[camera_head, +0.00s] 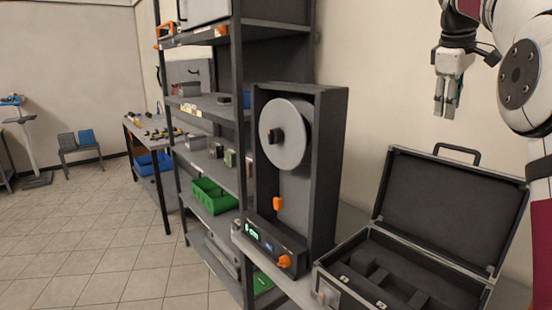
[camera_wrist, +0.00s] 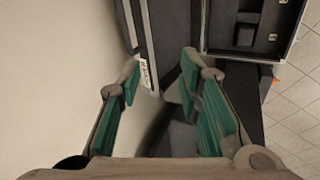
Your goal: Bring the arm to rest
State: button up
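My gripper (camera_head: 444,108) hangs fingers down at the upper right of the head view, in front of the pale wall and above the open case. In the wrist view my gripper (camera_wrist: 159,78) has its two green-padded fingers apart, with nothing between them. The pads touch no object that I can see. Part of my white arm fills the right edge of the head view.
The open dark case (camera_head: 482,277) stands below my gripper, lid up; its foam-lined inside also shows in the wrist view (camera_wrist: 238,50). A dark frame (camera_head: 329,160) with a grey disc (camera_head: 284,140) stands left. Further left are shelving (camera_head: 240,100) and a green bin (camera_head: 213,197).

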jog(key=s+a+m+y, duration=0.1)
jog(key=s+a+m, duration=0.1)
jog(key=s+a, duration=0.8)
jog(key=s+a+f+m, duration=0.1)
jog(key=s+a+f, duration=0.3)
jog(key=s, duration=0.5)
jog(key=s+a+f+m+y, duration=0.1)
jog(key=s+a+f, duration=0.3)
jog(key=s+f, duration=0.5)
jog(key=s+a+f+m+t+y, duration=0.1)
jog(key=s+a+f+m, duration=0.1)
jog(key=s+a+f, duration=0.2)
jog(key=s+f, duration=0.3)
jog(key=s, duration=0.2)
jog(key=shift+s+a+f, duration=0.15)
